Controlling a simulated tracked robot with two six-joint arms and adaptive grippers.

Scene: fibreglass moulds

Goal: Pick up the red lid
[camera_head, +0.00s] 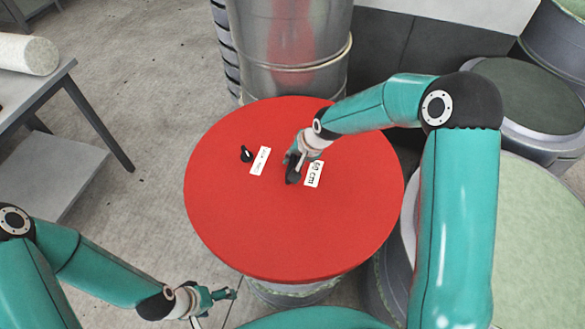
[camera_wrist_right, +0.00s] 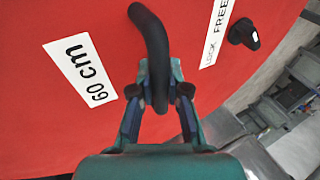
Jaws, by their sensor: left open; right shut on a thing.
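The red lid (camera_head: 300,240) is a wide round disc in the middle of the head view, over a grey drum (camera_head: 290,290) whose lower edge shows below it. I cannot tell whether the lid touches the drum. My right gripper (camera_head: 292,172) is at the lid's middle, shut on its black curved handle, which shows clearly in the right wrist view (camera_wrist_right: 150,35). A "60 cm" label (camera_head: 314,173) lies beside the handle. A black knob (camera_head: 246,153) stands by a "LOCK FREE" label (camera_wrist_right: 218,30). My left gripper (camera_head: 222,294) is open and empty, low and left of the lid.
A metal cylinder (camera_head: 290,45) stands close behind the lid. Round moulds with pale green tops (camera_head: 530,230) crowd the right side. A grey table (camera_head: 40,85) with a white roll (camera_head: 25,54) is at the left. The concrete floor between table and lid is clear.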

